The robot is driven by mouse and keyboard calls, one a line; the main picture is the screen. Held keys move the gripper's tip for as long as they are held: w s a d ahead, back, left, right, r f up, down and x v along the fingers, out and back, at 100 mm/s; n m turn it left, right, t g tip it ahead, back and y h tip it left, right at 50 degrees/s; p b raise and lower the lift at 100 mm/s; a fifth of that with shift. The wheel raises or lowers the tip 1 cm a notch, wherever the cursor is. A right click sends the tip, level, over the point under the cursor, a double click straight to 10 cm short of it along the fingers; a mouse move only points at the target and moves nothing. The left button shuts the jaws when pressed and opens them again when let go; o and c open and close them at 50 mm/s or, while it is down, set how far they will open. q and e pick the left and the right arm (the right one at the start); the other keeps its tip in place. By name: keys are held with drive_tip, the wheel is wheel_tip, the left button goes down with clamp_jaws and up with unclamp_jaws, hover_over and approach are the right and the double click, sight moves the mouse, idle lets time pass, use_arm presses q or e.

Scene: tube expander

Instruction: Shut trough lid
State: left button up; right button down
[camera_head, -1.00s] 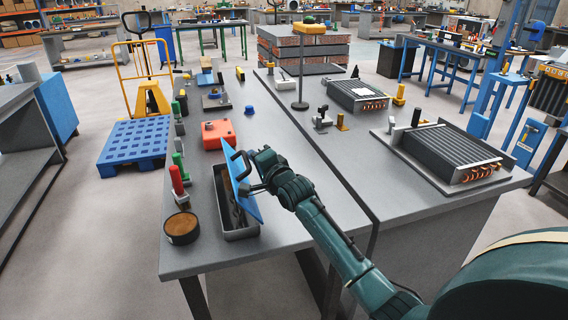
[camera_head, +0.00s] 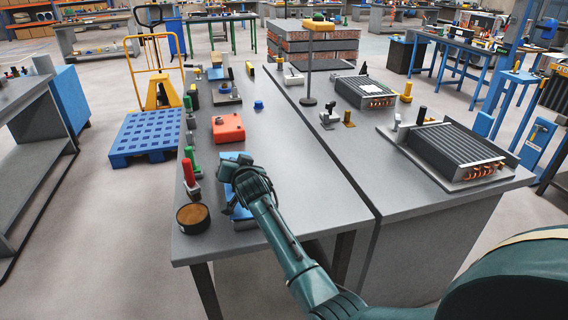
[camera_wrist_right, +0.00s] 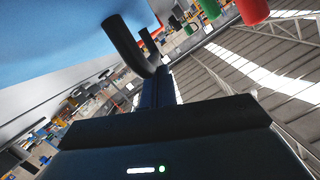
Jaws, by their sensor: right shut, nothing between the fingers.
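The blue trough lid (camera_head: 229,159) now lies flat or nearly flat over the trough on the near left of the grey bench. My right arm covers most of the lid and the trough, so I cannot tell whether the lid rests fully on the rim. The lid also fills the upper left of the right wrist view (camera_wrist_right: 70,35), with its dark curved handle (camera_wrist_right: 128,45) standing out from it. My right gripper (camera_head: 232,205) is shut and empty, at the lid beside the handle; contact is unclear. My left gripper is out of view.
A brown-filled round tin (camera_head: 192,217) and a red-handled tool (camera_head: 188,172) stand close left of the trough. An orange-red box (camera_head: 228,128) sits behind it. The bench (camera_head: 310,190) is clear to the right; a finned heat exchanger (camera_head: 455,150) lies farther right.

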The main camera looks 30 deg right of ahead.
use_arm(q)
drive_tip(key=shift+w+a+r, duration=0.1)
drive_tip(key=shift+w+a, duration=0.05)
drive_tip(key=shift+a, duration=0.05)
use_arm(e)
drive_tip(key=shift+w+a+f+n+h, duration=0.1)
drive_tip(key=shift+a+f+n+h, duration=0.2)
drive_tip(key=shift+a+f+n, duration=0.15)
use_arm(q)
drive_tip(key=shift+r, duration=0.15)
use_arm(e)
drive_tip(key=shift+r, duration=0.1)
